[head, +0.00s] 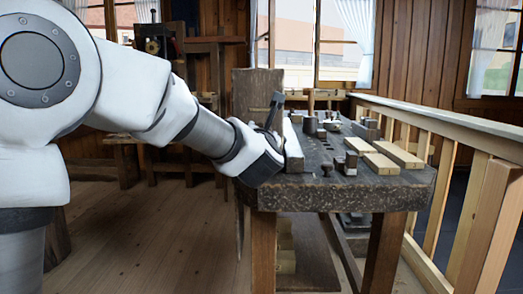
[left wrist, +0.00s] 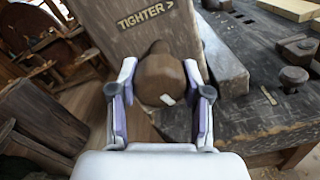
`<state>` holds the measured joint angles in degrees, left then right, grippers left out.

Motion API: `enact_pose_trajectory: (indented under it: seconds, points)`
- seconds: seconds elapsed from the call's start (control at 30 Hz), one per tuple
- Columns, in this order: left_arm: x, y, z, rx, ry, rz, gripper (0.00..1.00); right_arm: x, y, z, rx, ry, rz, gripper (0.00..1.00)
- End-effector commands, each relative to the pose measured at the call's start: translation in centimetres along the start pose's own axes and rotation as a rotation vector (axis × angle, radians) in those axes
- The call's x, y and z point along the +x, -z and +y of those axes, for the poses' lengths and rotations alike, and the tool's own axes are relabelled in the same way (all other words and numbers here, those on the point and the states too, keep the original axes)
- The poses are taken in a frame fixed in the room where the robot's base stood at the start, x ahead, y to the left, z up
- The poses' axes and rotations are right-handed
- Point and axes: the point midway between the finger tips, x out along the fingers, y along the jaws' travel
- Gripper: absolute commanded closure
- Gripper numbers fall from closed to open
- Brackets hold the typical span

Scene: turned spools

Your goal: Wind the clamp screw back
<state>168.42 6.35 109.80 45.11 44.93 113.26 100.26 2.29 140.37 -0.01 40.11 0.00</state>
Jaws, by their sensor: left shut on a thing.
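The clamp screw shows in the left wrist view as a rounded brown wooden knob (left wrist: 160,75) with a small pale mark on it. It stands in front of an upright board (left wrist: 150,28) lettered "TIGHTER >", the arrow pointing right. My left gripper (left wrist: 163,100) is shut on the knob, one finger on each side. In the head view my left gripper (head: 262,158) is at the near left corner of the workbench (head: 330,196), and it hides the knob there. The screw's shaft is hidden. My right gripper is in neither view.
Several pale wood strips (head: 380,163) lie on the bench top at the right. Small dark blocks and pegs (head: 347,163) stand near the middle and front. A wooden railing (head: 440,124) runs along the right side. Open floor (head: 160,240) lies left of the bench.

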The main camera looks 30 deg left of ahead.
Motion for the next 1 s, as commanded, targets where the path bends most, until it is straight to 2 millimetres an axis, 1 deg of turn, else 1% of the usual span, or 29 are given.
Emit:
enact_pose_trajectory:
  seconds: [0.03,0.2,0.7,1.0]
  points:
    - [0.0,0.1,0.0,-0.044,-0.005,-0.007,0.87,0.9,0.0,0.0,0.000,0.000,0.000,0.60]
    - [0.0,-0.1,0.1,-0.205,-0.003,-0.006,0.87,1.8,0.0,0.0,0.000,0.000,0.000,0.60]
    - [0.1,-0.3,0.1,-0.649,-0.002,-0.005,0.87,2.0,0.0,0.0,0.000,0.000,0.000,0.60]
    - [0.1,-0.3,0.0,-0.807,-0.001,-0.005,0.87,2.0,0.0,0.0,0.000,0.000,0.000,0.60]
